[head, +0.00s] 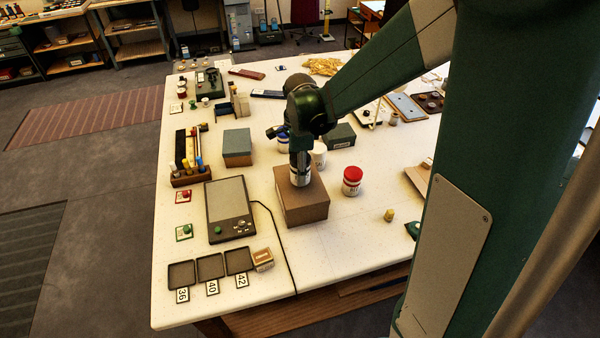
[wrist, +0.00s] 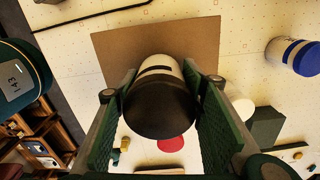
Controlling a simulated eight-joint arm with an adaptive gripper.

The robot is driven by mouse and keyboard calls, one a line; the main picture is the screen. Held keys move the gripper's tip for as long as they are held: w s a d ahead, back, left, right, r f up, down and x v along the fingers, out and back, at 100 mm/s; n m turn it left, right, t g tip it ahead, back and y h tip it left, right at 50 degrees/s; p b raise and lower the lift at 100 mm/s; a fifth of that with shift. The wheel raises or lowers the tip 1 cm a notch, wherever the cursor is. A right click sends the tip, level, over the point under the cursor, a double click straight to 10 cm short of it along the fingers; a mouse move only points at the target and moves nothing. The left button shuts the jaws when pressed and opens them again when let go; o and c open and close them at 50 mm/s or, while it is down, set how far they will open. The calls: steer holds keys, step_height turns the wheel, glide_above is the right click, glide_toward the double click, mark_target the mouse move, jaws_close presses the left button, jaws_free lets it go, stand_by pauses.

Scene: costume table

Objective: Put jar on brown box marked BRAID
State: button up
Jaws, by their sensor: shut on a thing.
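The brown box (head: 307,210) stands on the white table, and its top fills the area behind the jar in the wrist view (wrist: 115,45). I cannot read a marking on it. My gripper (head: 300,165) points down over the box top. In the wrist view its two green pads (wrist: 165,105) are shut on a white jar with a dark lid (wrist: 160,105), one on each side. In the head view the jar's white lower part (head: 300,180) shows at the box top. I cannot tell whether it touches the box.
A red-lidded jar (head: 352,182) stands right of the box. A white jar (head: 319,156), a blue-banded jar (wrist: 293,57) and a dark green box (head: 340,135) stand behind it. A scale (head: 229,210) and small trays (head: 210,267) lie left. The table front right is mostly clear.

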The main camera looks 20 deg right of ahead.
steer(key=shift+f, duration=0.5)
steer(key=shift+f, duration=0.15)
steer(key=o, duration=1.1)
steer(key=shift+r, duration=0.2)
steer(key=shift+r, duration=6)
